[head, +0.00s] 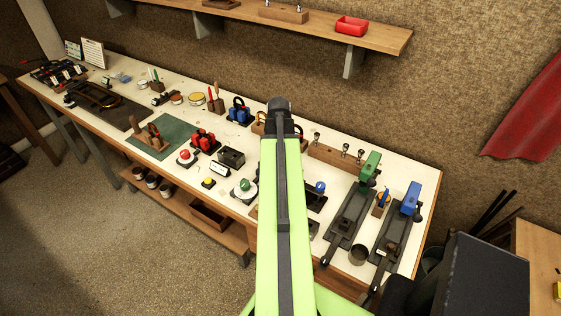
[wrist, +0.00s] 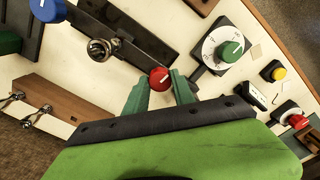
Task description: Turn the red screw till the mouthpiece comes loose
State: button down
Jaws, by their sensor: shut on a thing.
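In the wrist view the red screw (wrist: 159,78) shows as a round red head at the end of a dark metal fixture. My gripper (wrist: 160,82) has its green fingers on either side of the red head and is shut on it. A shiny silver cup-shaped piece, apparently the mouthpiece (wrist: 100,48), sits at the dark fixture (wrist: 134,46). Whether it is tight or loose cannot be seen. In the head view my arm hides the red screw and my gripper; part of a dark fixture (head: 315,200) shows just right of the arm.
A blue knob (wrist: 46,9) is near the fixture. A dial with a green knob (wrist: 231,51), a yellow button (wrist: 279,74) and a red button (wrist: 297,121) stand nearby. A wooden rack (wrist: 46,118) holds several small metal pieces. Two clamp-like tools (head: 350,213) occupy the bench's right end.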

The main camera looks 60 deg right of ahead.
jog(key=m, duration=0.5)
jog(key=shift+s+a, duration=0.1)
jog(key=shift+a, duration=0.05)
jog(key=m, duration=0.4)
jog(key=shift+m, duration=0.4)
jog(key=m, duration=1)
jog(key=shift+w+m, duration=0.2)
jog(key=shift+m, duration=0.1)
jog(key=c, duration=1.1)
grip_release()
jog(key=shift+o, duration=0.2)
